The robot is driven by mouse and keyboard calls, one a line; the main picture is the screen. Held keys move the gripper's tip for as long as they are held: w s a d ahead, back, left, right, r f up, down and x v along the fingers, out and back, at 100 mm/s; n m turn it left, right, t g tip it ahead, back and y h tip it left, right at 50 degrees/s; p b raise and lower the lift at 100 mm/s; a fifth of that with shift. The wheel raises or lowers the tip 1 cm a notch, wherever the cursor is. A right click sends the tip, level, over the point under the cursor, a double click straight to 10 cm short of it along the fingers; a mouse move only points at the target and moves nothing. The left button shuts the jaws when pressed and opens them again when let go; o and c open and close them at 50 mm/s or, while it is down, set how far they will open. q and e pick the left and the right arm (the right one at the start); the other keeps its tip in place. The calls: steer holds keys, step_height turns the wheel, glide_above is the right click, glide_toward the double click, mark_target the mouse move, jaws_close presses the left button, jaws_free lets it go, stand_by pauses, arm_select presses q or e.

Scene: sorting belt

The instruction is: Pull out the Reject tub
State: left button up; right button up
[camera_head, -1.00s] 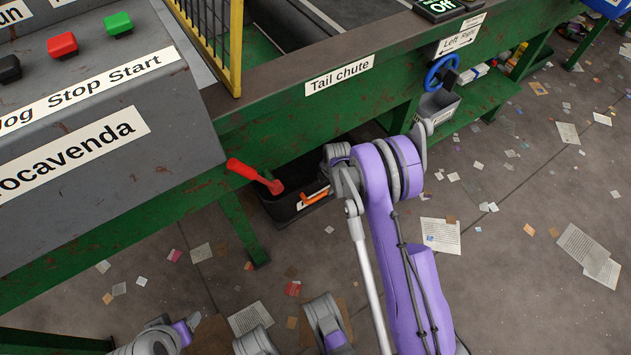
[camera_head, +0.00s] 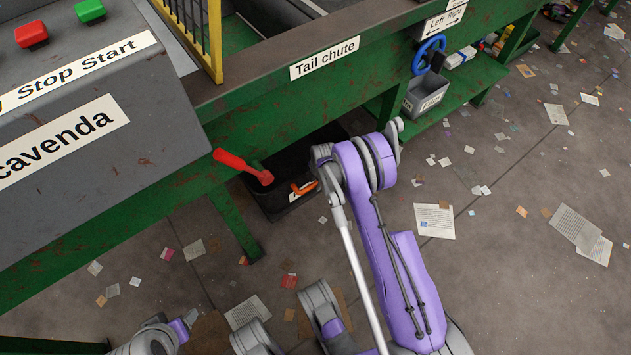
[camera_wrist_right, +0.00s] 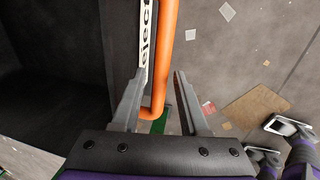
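The Reject tub (camera_head: 282,206) is a dark bin under the green frame, below the Tail chute label. It has an orange handle (camera_head: 304,188) and a white label on its front. In the right wrist view, the handle (camera_wrist_right: 166,50) runs up beside the label (camera_wrist_right: 147,45), which partly reads "eject". My right gripper (camera_wrist_right: 160,75) is open, with one finger on each side of the handle and a gap between them. In the head view my right wrist hides most of this gripper. My left arm shows at the bottom left; its finger state is unclear.
A red lever (camera_head: 243,166) sticks out above the tub. A green leg (camera_head: 235,222) stands left of it. A grey bin (camera_head: 425,93) and blue wheel (camera_head: 428,55) are at the right. The floor in front is open, with scattered paper (camera_head: 434,221).

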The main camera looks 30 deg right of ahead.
jaws_close()
stand_by(1.2)
